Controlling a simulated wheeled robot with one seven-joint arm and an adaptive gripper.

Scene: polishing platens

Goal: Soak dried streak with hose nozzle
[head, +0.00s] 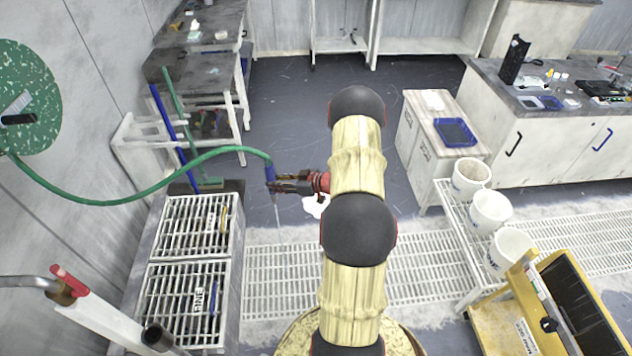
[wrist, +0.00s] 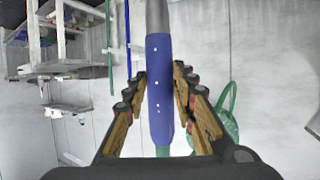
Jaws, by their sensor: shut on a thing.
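My gripper (head: 288,184) is shut on the blue hose nozzle (head: 270,173), which it holds upright above the floor. In the wrist view the nozzle (wrist: 158,95) stands between the gripper's fingers (wrist: 160,92), its grey tip at the top edge. The green hose (head: 150,188) runs from the nozzle's upper end left to the wall. A thin pale line drops below the nozzle; I cannot tell whether it is the tip or water.
A green hose reel (head: 28,95) hangs on the left wall. Two slatted grates (head: 195,226) stand at the lower left. White buckets (head: 490,212) line a rack at right, near a yellow cart (head: 500,315). The dark floor beyond the gripper is open.

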